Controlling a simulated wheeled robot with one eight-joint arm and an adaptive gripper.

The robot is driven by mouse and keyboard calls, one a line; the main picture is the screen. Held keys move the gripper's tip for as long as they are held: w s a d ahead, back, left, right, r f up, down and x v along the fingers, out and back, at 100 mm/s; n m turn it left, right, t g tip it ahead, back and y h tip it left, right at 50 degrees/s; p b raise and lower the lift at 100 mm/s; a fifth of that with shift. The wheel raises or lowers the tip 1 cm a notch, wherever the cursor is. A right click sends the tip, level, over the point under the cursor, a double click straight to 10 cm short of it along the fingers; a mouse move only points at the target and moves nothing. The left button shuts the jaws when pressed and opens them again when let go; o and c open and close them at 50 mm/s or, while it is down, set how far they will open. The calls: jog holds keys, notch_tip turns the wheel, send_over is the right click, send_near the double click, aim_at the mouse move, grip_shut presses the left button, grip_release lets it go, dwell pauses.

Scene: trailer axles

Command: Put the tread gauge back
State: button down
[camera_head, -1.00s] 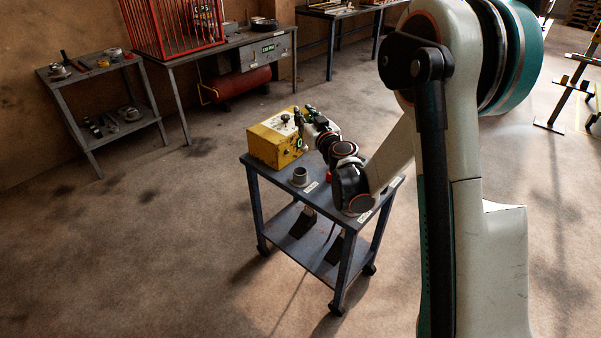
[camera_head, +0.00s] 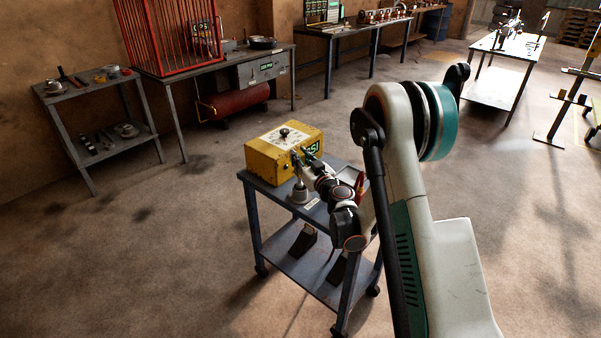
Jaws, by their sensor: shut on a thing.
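My gripper (camera_head: 297,161) is over the left side of a small wheeled cart (camera_head: 257,186), in front of a yellow box (camera_head: 262,156) with a dial. It is shut on a small, thin thing, most likely the tread gauge (camera_head: 299,180), which is hard to make out at this size. The gauge is roughly upright, right above a small grey cup-like holder (camera_head: 300,195) on the cart top. I cannot tell whether its lower end is inside the holder or just above it. My wrist hides part of the cart top.
A small red thing (camera_head: 359,180) is partly hidden beside my arm on the cart. A label (camera_head: 312,203) lies by the holder. Benches with a red cage (camera_head: 165,35) and a shelf table (camera_head: 90,88) stand behind. The floor to the left is clear.

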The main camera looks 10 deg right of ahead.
notch_tip(320, 180, down, 4)
jog(key=shift+f+b, duration=0.25)
jog(key=shift+b, duration=0.6)
jog(key=shift+r, duration=0.15)
jog(key=c, duration=1.4)
grip_release()
jog(key=shift+s, duration=0.1)
